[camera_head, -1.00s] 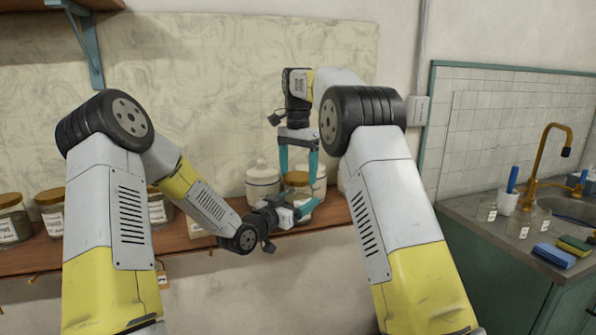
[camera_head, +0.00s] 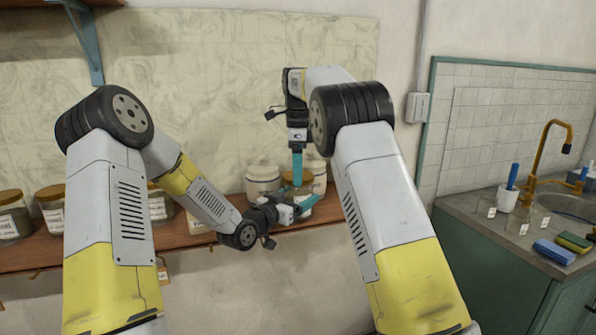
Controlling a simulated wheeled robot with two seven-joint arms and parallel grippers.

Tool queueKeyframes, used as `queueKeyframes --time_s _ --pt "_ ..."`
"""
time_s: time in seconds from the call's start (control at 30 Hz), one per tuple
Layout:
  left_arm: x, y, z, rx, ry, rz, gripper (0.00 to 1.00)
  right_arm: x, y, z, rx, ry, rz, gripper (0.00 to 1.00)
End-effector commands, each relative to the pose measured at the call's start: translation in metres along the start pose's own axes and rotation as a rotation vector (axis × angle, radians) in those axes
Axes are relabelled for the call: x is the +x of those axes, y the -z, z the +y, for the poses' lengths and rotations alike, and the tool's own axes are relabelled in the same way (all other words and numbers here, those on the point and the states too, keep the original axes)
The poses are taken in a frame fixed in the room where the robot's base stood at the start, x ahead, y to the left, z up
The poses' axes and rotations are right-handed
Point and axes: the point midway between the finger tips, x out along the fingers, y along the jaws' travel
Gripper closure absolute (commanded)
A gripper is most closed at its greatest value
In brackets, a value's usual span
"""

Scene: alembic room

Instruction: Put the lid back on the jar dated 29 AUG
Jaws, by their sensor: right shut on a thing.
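A glass jar (camera_head: 298,192) with a golden-brown lid (camera_head: 288,179) at its top stands on the wooden shelf, partly hidden behind my grippers. No date can be read on it from here. My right gripper (camera_head: 297,183) points straight down from above, its teal fingers nearly edge-on to me, and is shut on the lid. Whether the lid is seated on the rim cannot be made out. My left gripper (camera_head: 306,205) reaches in low from the left, its teal fingers beside the jar's lower front; its grip on the jar is unclear.
Pale crocks (camera_head: 262,180) stand just behind the jar. Several lidded, labelled jars line the shelf (camera_head: 35,252) at left. A counter on the right holds small glass jars, a blue sponge (camera_head: 554,252) and a sink with a brass tap (camera_head: 541,160).

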Motion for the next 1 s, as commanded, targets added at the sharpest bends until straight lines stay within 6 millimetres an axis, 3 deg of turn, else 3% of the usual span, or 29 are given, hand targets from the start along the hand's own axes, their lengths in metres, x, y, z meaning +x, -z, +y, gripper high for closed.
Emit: queueKeyframes --time_s 0.3,0.5,0.7,0.97,1.0 --pt "-0.0002 -0.0006 0.0002 0.0 -0.001 -0.002 1.0 -0.0007 0.0003 -0.0014 0.744 0.001 0.0 0.58" --pt "-0.0002 -0.0008 0.0003 0.0 -0.001 -0.002 1.0 -0.0002 0.0007 -0.002 1.142 0.0 -0.001 0.58" --pt "-0.0002 -0.001 0.0005 0.0 -0.001 -0.002 1.0 -0.0008 0.0009 -0.0023 1.302 0.0 -0.003 0.58" --pt "-0.0002 -0.0012 0.0007 0.0 -0.001 -0.003 1.0 -0.0009 0.001 -0.0024 1.308 0.0 -0.004 0.58" --pt "-0.0002 -0.0012 0.0007 0.0 -0.002 -0.003 1.0 -0.0009 0.001 -0.0024 1.307 0.0 -0.004 0.16"
